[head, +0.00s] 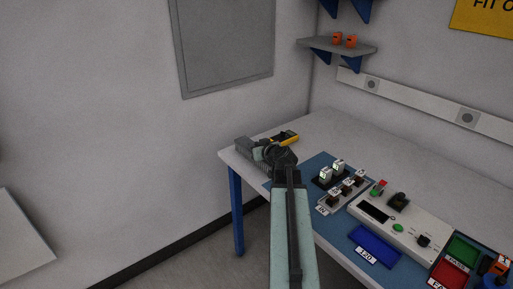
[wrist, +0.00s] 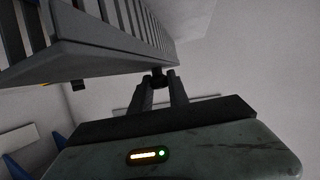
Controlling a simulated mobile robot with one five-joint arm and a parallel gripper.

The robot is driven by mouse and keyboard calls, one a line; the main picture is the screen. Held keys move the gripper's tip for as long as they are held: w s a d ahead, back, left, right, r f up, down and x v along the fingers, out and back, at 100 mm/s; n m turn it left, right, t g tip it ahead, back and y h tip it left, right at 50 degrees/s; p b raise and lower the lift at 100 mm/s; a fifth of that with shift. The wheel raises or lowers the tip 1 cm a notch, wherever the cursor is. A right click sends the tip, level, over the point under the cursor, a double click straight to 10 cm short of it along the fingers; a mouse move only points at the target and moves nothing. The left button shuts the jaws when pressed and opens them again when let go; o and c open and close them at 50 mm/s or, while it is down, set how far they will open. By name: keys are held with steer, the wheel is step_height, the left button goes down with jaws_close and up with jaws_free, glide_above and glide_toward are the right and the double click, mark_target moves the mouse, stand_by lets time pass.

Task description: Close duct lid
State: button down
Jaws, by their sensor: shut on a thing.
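A grey slotted duct (head: 246,146) lies at the far left corner of the table. In the wrist view its slotted wall (wrist: 100,12) fills the upper left, with a plain grey strip, seemingly the duct lid (wrist: 110,52), along it. My gripper (head: 277,154) is at the right end of the duct. In the wrist view my gripper (wrist: 158,86) is shut on a small dark knob (wrist: 159,77) at the end of the lid. My arm hides part of the duct in the head view, and I cannot tell the lid's exact angle.
A yellow-handled tool (head: 285,139) lies just behind my gripper. On the blue mat (head: 316,170) to the right stand several small modules, a control panel (head: 400,222) and a blue tray (head: 374,246). A green tray (head: 461,249) and a red tray (head: 450,274) are farther right. The table's back is clear.

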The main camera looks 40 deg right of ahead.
stand_by(0.4)
steer(key=c, duration=1.3)
jaws_free()
steer(key=shift+f, duration=0.1)
steer(key=shift+o, duration=0.2)
steer(key=shift+a, duration=0.1)
